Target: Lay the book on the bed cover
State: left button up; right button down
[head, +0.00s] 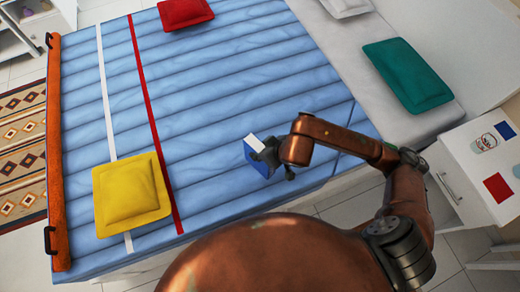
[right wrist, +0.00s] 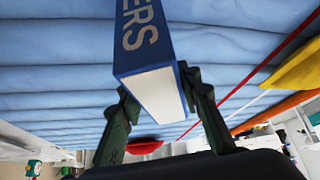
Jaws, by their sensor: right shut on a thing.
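A blue book (head: 257,158) with white pages is held by my right gripper (head: 268,152) over the near part of the bed. The blue quilted bed cover (head: 220,85) has a white and a red stripe and lies below the book. I cannot tell whether the book touches it. My left gripper is not in view.
A yellow cushion (head: 131,194) lies at the near left of the cover and a red cushion (head: 184,11) at the far edge. A green pillow (head: 407,74) lies at right. A white nightstand (head: 470,175) holds a red item and a mug. The cover's middle is clear.

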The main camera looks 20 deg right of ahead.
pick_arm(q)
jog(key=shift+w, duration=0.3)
pick_arm(e)
jog(key=shift+f, duration=0.1)
jog(key=c, duration=1.4)
grip_release()
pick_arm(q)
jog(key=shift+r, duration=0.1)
pick_arm(e)
jog(key=p+v, duration=0.3)
jog(key=v, duration=0.8)
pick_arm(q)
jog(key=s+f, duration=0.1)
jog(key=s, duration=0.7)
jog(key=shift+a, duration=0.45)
pick_arm(e)
jog(key=shift+s+d+r, duration=0.15)
jog(key=shift+s+r, duration=0.05)
jog(key=shift+r, duration=0.3)
